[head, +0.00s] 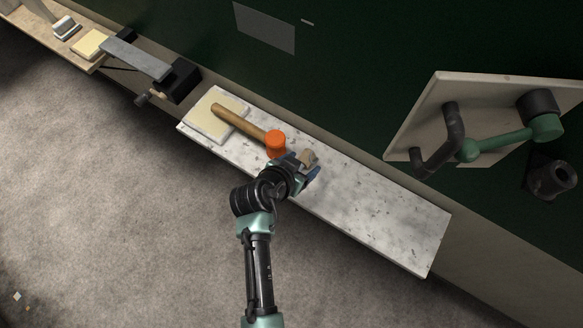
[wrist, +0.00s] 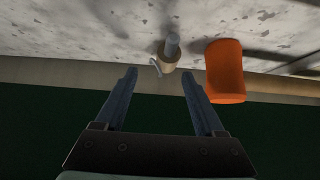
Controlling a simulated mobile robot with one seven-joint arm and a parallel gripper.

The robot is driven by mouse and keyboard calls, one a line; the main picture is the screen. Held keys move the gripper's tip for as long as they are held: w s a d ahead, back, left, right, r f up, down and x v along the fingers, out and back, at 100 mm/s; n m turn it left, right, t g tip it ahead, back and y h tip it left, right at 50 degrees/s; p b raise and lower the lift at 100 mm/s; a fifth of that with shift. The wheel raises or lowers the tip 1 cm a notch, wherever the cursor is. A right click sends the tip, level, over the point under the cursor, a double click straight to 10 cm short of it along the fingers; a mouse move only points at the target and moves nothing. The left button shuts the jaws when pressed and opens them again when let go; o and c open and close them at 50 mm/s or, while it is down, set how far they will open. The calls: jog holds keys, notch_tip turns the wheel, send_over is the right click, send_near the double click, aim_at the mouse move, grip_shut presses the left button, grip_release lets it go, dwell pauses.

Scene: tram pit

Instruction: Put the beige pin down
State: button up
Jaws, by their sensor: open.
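The beige pin (head: 307,157) is on the speckled white shelf (head: 375,212), just beyond my gripper in the head view. In the wrist view the pin (wrist: 168,54) shows a beige body and a grey-blue shank, with a small pale curved piece at its side. My gripper (head: 302,167) is open over the shelf. Its two fingers in the wrist view (wrist: 158,76) are spread wide, and the pin lies just past their tips, apart from both. Whether its underside rests fully on the shelf is hard to tell.
An orange-headed mallet (head: 275,143) lies close to the left of my gripper, its handle over a cream pad (head: 207,124). A black vise-like block (head: 178,80) is farther left. A tilted board (head: 400,135) with pipes is at right. The shelf's right part is clear.

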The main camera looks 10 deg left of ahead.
jog(key=v, duration=0.7)
dwell(0.4)
